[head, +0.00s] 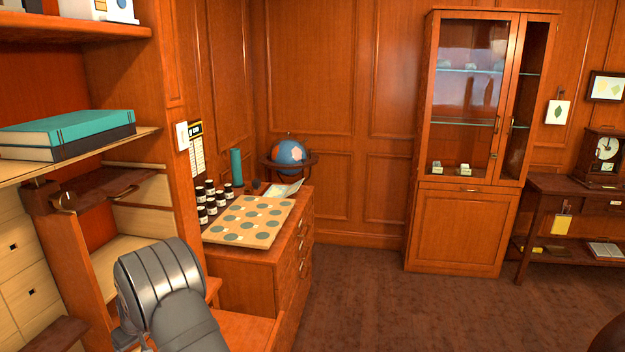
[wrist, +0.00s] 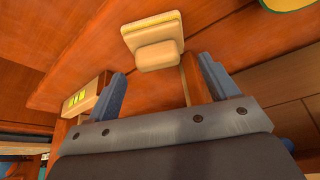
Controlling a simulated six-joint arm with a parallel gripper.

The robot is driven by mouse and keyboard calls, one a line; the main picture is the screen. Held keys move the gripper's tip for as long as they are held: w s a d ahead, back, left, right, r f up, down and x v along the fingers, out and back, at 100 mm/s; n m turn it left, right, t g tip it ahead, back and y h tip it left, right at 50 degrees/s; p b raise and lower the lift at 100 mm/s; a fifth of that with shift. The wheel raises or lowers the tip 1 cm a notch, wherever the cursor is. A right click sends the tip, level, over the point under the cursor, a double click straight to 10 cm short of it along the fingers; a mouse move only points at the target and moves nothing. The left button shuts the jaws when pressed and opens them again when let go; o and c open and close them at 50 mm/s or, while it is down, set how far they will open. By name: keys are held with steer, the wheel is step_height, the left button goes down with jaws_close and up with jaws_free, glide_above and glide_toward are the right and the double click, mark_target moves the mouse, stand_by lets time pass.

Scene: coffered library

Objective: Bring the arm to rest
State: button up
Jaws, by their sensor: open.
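My arm (head: 165,285) shows as a grey, banded link at the bottom left of the head view, in front of the wooden shelving. My gripper is hidden in the head view. In the wrist view my gripper (wrist: 163,84) shows two blue fingers set wide apart, with nothing held between them. A pale block with a yellow stripe (wrist: 153,32) appears beyond the fingertips. I cannot tell how far off it is.
The carpet (head: 400,310) is clear to the right.

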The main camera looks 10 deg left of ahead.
steer(key=shift+r, duration=0.35)
